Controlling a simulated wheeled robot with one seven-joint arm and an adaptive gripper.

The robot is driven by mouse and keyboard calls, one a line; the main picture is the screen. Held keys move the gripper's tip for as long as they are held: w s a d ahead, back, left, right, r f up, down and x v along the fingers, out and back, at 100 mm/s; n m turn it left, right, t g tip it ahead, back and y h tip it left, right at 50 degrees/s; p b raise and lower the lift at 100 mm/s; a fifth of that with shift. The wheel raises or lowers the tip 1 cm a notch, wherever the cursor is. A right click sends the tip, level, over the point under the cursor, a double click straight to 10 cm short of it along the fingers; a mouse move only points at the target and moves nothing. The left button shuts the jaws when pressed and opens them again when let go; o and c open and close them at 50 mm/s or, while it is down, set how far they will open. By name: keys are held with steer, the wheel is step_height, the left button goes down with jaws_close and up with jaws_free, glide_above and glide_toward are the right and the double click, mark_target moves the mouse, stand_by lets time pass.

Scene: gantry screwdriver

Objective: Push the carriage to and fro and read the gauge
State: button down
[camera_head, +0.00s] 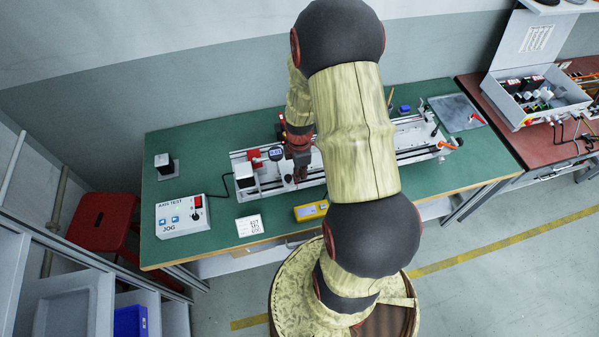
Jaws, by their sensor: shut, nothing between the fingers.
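A long silver linear axis (411,149) lies across the green bench. A round gauge (276,153) with a dark rim and a small blue display stands on its left part; its digits are too small to read. A red block (254,157) sits just left of the gauge. My gripper (299,177) points down over the axis, just right of the gauge, and is shut with nothing held. The carriage is not clearly made out, as my gripper and arm hide the middle of the axis. I cannot tell whether my fingers touch it.
A white jog box (183,216) stands at the bench's (210,145) front left, cabled to the axis. A white card (249,225) and a yellow device (311,211) lie in front of the axis. A red stool (103,222) stands left; a parts case (535,97) is at right.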

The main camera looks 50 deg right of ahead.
steer(key=shift+w+a+r, duration=0.1)
steer(key=shift+w+a, duration=0.05)
steer(key=shift+a, duration=0.05)
stand_by(0.8)
step_height(320, 180, up, 8)
steer(key=s+d+p, duration=0.1)
steer(key=p, duration=0.4)
steer(key=shift+d+p, duration=0.35)
steer(key=shift+p, duration=0.05)
stand_by(0.7)
